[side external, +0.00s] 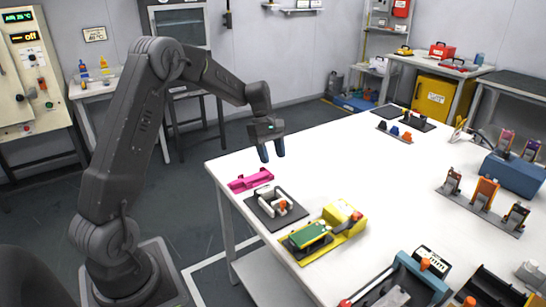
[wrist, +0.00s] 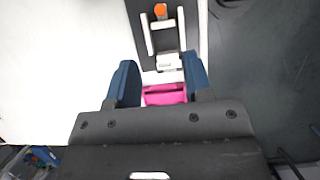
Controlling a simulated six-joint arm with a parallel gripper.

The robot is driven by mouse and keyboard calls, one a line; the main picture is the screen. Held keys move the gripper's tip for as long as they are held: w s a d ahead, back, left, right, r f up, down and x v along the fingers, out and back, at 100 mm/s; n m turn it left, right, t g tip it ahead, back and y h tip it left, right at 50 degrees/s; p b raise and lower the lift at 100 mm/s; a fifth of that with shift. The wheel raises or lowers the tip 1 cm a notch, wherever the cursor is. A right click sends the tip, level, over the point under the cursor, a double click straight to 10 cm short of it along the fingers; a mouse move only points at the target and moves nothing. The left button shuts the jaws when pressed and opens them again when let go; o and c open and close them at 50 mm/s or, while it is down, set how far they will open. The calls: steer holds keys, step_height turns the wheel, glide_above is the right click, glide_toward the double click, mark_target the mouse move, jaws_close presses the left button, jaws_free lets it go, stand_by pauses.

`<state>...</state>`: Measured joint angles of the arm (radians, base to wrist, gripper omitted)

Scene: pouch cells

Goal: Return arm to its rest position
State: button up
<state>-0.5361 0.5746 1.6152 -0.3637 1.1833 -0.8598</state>
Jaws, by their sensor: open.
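My gripper (side external: 271,152) is raised above the left corner of the white table (side external: 330,150), fingers pointing down. Its two blue fingers are apart with nothing held between them. In the wrist view my gripper (wrist: 160,82) shows the same gap. A pink part (side external: 251,179) lies on the table below and slightly left of the fingers in the side view. In the wrist view the pink part (wrist: 165,95) shows between the fingers, partly hidden by the gripper body.
A dark plate with a white fixture and orange knob (side external: 283,206) sits near the table's left edge. A yellow and green device (side external: 310,236) is in front of it. The table's middle is clear.

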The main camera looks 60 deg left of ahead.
steer(key=s+d+r+m+t+y, duration=0.2)
steer(key=s+d+r+m+y, duration=0.1)
steer(key=s+d+r+m, duration=0.8)
steer(key=s+d+m+t, duration=0.1)
steer(key=s+d+m, duration=0.2)
steer(key=s, duration=0.3)
steer(key=s+d+r+m+t+y, duration=0.1)
steer(key=s+d+m+t, duration=0.1)
steer(key=s+d+m, duration=0.2)
steer(key=shift+s+d+r+t, duration=0.3)
steer(key=shift+s+d, duration=0.3)
steer(key=shift+s, duration=0.75)
